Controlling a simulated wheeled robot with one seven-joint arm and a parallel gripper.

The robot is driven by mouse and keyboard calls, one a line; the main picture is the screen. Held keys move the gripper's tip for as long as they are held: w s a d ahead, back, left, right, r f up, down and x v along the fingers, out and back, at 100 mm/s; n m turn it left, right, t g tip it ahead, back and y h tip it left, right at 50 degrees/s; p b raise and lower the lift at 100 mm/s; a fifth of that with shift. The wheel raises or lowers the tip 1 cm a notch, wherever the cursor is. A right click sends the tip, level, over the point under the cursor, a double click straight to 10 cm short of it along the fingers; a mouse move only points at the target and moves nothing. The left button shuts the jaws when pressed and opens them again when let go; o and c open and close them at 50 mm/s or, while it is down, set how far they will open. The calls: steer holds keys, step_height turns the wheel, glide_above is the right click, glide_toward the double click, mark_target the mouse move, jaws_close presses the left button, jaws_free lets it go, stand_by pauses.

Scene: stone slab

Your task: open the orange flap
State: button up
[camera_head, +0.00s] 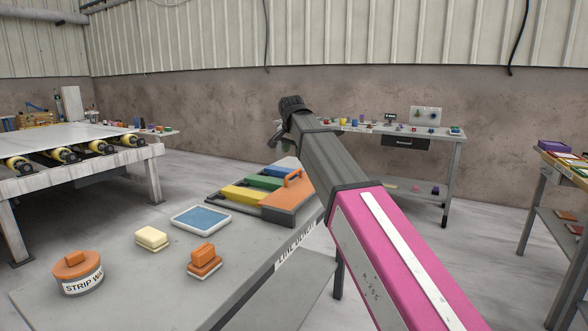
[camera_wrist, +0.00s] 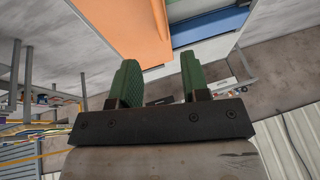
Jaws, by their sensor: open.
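The orange flap (camera_head: 283,203) is the right-hand panel of a low grey unit on the slab, with an orange handle (camera_head: 293,177) at its back edge. It looks shut, level with its coloured neighbours, and my arm covers part of its right side. In the wrist view the orange flap (camera_wrist: 140,22) fills the top middle, beyond the fingers. My gripper (camera_wrist: 158,68) is open, with two green fingers apart and nothing between them. In the head view its end is mostly hidden behind my wrist, above and behind the flap.
Yellow (camera_head: 242,193), green and blue panels lie beside the flap. A blue-topped tray (camera_head: 201,217), cream block (camera_head: 151,238), orange block (camera_head: 204,260) and round labelled container (camera_head: 77,272) stand nearer on the slab (camera_head: 130,295). A roller table (camera_head: 80,148) is left, a workbench (camera_head: 440,133) behind.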

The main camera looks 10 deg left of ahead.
mark_target(294, 172)
steer(key=x, duration=1)
steer(key=shift+w+f, duration=0.1)
steer(key=shift+f, duration=0.15)
jaws_close()
